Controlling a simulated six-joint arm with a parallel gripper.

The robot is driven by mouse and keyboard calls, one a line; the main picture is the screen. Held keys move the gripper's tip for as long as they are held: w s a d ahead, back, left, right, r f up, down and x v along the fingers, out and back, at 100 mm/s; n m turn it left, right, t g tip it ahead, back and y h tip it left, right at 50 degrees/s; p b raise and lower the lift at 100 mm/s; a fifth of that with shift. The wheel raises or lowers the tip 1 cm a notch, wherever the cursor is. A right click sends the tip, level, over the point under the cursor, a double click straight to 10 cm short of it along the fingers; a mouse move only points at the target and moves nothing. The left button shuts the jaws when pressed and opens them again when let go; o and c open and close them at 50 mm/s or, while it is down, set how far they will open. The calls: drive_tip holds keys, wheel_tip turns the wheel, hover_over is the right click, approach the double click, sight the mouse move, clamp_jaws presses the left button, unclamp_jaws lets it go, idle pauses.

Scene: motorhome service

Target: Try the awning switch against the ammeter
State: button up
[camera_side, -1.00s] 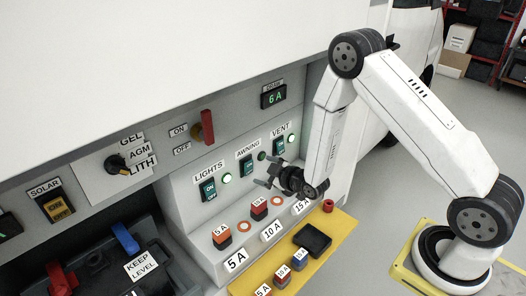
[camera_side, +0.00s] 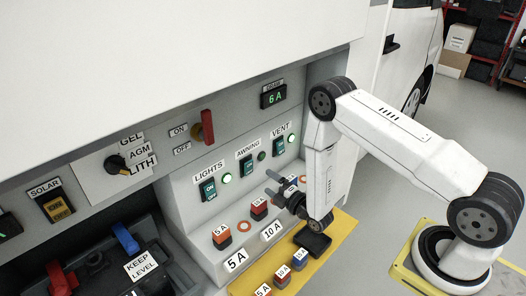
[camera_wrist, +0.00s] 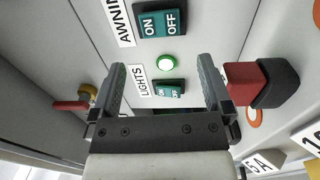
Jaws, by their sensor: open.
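The green awning switch (camera_side: 246,166) is on the sloped grey panel, between the lights switch (camera_side: 208,189) and the vent switch (camera_side: 279,145). The ammeter (camera_side: 274,95) above reads 6 A. My gripper (camera_side: 271,183) is open and empty, in front of the panel and below right of the awning switch. In the wrist view, the awning switch (camera_wrist: 160,20) is beyond my gripper (camera_wrist: 162,78), whose fingers frame the lights lamp and lights switch (camera_wrist: 168,90).
Red fuses, including one (camera_side: 221,236), stand on the ledge below the switches; one (camera_wrist: 246,82) is close beside a finger in the wrist view. A yellow tray (camera_side: 337,240) holds spare fuses and a black box. A red lever (camera_side: 207,126) sticks out above.

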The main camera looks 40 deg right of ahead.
sight(250, 168)
drive_tip(key=shift+w, duration=0.1)
drive_tip(key=shift+w+r, duration=0.15)
drive_tip(key=shift+w, duration=1.75)
drive_tip(key=shift+w+r, duration=0.1)
drive_tip(key=shift+w, duration=1.8)
